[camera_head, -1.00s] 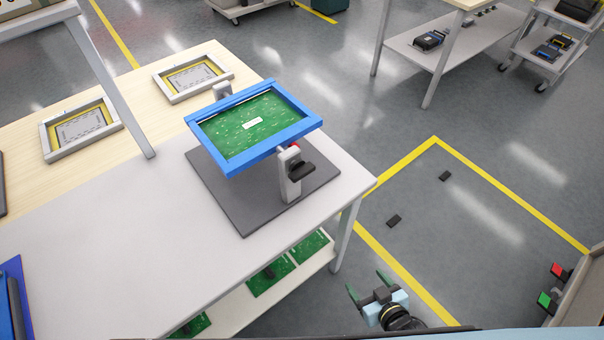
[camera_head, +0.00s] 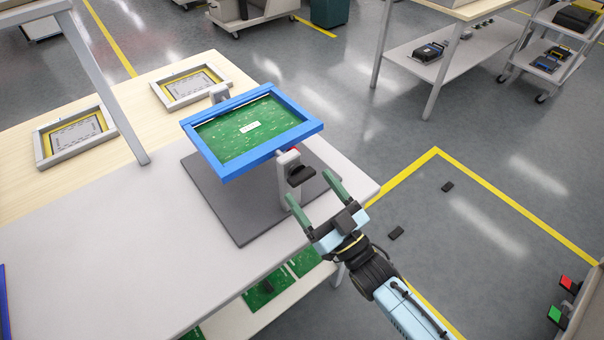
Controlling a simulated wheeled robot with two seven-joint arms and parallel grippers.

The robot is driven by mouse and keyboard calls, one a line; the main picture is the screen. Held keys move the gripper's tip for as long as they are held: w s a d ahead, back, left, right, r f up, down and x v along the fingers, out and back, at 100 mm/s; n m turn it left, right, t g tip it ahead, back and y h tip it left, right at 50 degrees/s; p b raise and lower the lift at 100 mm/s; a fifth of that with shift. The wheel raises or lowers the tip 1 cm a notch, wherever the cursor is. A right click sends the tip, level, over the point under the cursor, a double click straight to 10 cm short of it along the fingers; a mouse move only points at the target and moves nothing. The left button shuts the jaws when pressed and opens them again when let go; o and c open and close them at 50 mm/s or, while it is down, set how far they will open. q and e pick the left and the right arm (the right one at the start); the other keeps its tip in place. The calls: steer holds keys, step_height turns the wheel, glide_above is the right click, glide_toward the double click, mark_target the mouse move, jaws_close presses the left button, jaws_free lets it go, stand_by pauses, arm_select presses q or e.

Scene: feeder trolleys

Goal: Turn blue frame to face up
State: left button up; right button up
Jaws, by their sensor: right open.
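The blue frame (camera_head: 233,167) holds a green circuit board (camera_head: 250,127) with a small white label. It is held tilted on a stand above a dark grey base plate (camera_head: 236,222) on the table. The stand has a post with a black knob (camera_head: 301,175) at the frame's near right side, and another post (camera_head: 219,93) at the far left side. My right gripper (camera_head: 313,194) is open and empty, with green fingers pointing at the knob. It is just short of the knob and seems apart from it. My left gripper is not in view.
Two grey frames with yellow-edged panels (camera_head: 40,160) (camera_head: 162,97) lie on the wooden part of the table. A grey upright (camera_head: 112,95) stands at left. Green boards (camera_head: 304,262) lie on the shelf below.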

mark_target(302, 175)
steer(key=shift+x, duration=2.15)
steer(key=shift+c, duration=0.3)
steer(key=c, duration=1.3)
steer(key=shift+n+g+y, duration=0.4)
steer(key=shift+n, duration=0.7)
